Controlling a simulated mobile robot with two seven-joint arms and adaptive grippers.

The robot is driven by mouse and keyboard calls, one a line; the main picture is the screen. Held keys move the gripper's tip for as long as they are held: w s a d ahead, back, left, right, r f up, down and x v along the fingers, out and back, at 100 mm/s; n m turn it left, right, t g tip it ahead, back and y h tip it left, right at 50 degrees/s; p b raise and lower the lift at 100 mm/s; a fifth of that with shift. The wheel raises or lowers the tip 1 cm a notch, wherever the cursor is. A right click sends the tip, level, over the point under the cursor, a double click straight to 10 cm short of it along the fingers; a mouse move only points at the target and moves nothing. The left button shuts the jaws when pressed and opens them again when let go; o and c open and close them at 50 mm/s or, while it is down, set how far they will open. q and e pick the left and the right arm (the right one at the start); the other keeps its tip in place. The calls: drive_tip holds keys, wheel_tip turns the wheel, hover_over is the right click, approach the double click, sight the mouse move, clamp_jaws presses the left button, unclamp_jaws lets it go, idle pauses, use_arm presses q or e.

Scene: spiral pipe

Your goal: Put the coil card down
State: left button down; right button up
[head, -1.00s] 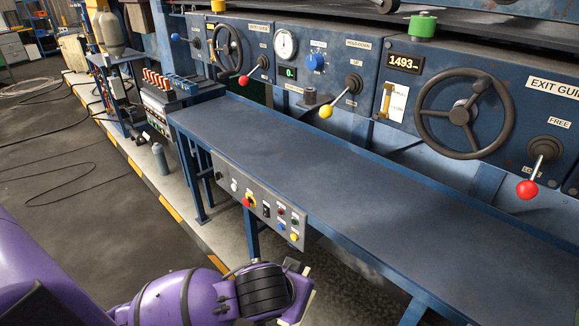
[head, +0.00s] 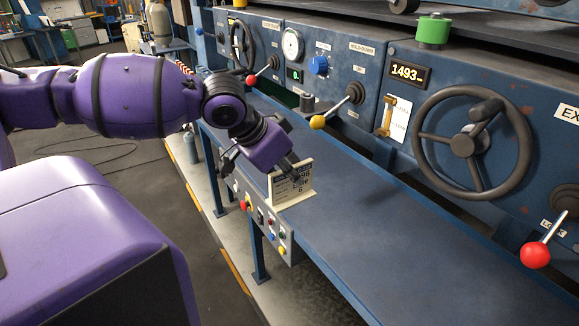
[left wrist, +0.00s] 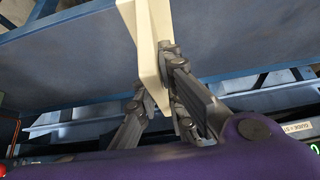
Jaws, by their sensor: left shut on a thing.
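The coil card (head: 291,187) is a cream upright card with dark print, at the front edge of the blue bench (head: 370,225) in the head view. My left gripper (head: 283,168) is shut on the card's upper part, with the arm coming in from the left. In the left wrist view the card (left wrist: 149,45) is a pale slab between the fingers of the gripper (left wrist: 165,95). I cannot tell whether the card's lower edge touches the bench. My right gripper is in neither view.
Behind the bench is a blue machine panel with a large handwheel (head: 472,138), a red-knobbed lever (head: 535,255) and a yellow-knobbed lever (head: 318,122). A button box (head: 262,215) hangs below the bench's front edge. The bench top right of the card is clear.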

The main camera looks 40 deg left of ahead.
use_arm(q)
drive_tip(key=shift+w+d+r, duration=0.2)
drive_tip(key=shift+r, duration=0.1)
drive_tip(key=shift+w+d+f, duration=0.2)
drive_tip(key=shift+w+d, duration=0.05)
drive_tip(key=shift+d, duration=0.25)
drive_tip(key=w+d+f+b, duration=0.1)
drive_tip(key=w+d+f, duration=0.1)
drive_tip(key=d+f, duration=0.1)
drive_tip(key=w+d+f+b, duration=0.1)
drive_tip(key=w+d+f, duration=0.2)
drive_tip(key=f, duration=0.2)
drive_tip(key=w+d+f+b, duration=0.1)
drive_tip(key=w+d+f, duration=0.2)
drive_tip(key=f, duration=0.1)
drive_tip(key=shift+d+f+b, duration=0.25)
drive_tip(key=shift+f+b, duration=0.05)
drive_tip(key=shift+b, duration=0.1)
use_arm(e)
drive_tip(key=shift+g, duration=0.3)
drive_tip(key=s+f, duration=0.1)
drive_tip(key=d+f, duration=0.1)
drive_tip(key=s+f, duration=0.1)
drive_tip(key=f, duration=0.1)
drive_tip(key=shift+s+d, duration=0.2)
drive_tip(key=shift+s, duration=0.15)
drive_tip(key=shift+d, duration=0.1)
